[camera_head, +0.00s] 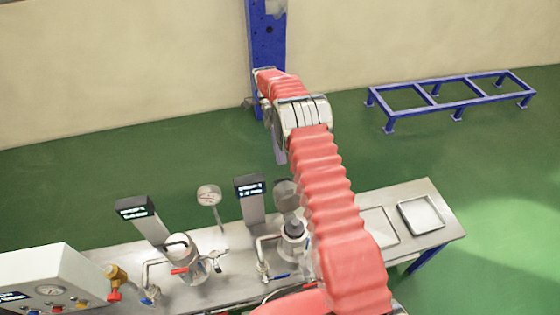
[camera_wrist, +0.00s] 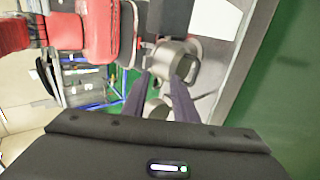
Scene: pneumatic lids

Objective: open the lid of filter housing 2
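Two filter housings stand on a steel bench (camera_head: 235,262) in the head view. The left housing (camera_head: 185,262) has a round top and a red-handled valve. The right housing (camera_head: 294,232) has a dark top and is partly hidden by my red arm; a round disc stands behind it. I cannot read which housing is number 2. My gripper (camera_head: 281,152) is above and behind the right housing, mostly hidden by my arm. In the wrist view, my gripper (camera_wrist: 160,78) has its two purple fingers apart. A grey metal cylinder (camera_wrist: 172,60) shows beyond them, with no clear contact.
Display posts stand behind the left housing (camera_head: 135,207) and right housing (camera_head: 249,187). A pressure gauge (camera_head: 208,195) rises between them. A control box (camera_head: 45,285) is at the left. An empty tray (camera_head: 422,214) is on the bench's right end. A blue frame (camera_head: 450,103) stands on the floor.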

